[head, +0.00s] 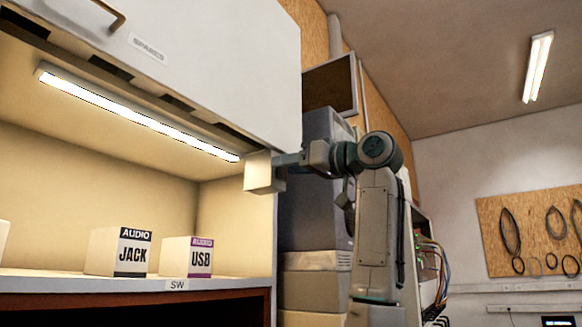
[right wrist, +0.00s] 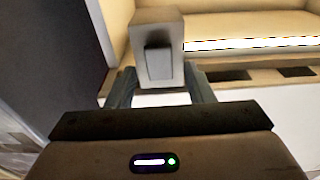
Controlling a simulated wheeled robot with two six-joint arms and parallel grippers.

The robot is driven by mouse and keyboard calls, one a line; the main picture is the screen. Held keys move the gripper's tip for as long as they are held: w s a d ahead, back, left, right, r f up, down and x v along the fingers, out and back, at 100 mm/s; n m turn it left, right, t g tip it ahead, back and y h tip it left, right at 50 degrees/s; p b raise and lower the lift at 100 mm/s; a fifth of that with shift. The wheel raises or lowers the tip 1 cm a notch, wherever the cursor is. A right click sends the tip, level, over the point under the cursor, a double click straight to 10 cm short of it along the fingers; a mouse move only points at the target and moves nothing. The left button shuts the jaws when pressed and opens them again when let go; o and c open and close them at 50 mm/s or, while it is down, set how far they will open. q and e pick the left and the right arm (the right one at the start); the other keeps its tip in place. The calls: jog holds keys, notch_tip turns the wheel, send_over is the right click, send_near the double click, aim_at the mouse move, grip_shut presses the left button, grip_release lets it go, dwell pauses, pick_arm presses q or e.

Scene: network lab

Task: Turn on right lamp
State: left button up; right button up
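A long strip lamp (head: 140,115) under the wall cabinet is lit. It also shows lit in the right wrist view (right wrist: 255,43). A pale box (head: 264,173) hangs at the right end of the cabinet's underside, near the lamp's end. In the right wrist view the box (right wrist: 157,25) has a grey rocker-like switch (right wrist: 159,62) on its face. My right gripper (head: 280,160) is at this box. Its fingers (right wrist: 160,85) are apart, one toward each side of the box; whether they touch it I cannot tell. My left gripper is not in view.
The white cabinet door (head: 215,50) marked SPARES is above. A tall grey cabinet (head: 310,215) is behind my right arm. A ceiling lamp (head: 538,67) is lit at the right.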

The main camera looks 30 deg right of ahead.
jog(key=shift+s, duration=0.1)
jog(key=shift+s+d+f, duration=0.15)
jog(key=r+b+v, duration=0.1)
jog(key=b+v, duration=0.5)
jog(key=v, duration=0.4)
jog(key=shift+s+f, duration=0.2)
jog(key=shift+f, duration=0.2)
jog(key=shift+d, duration=0.1)
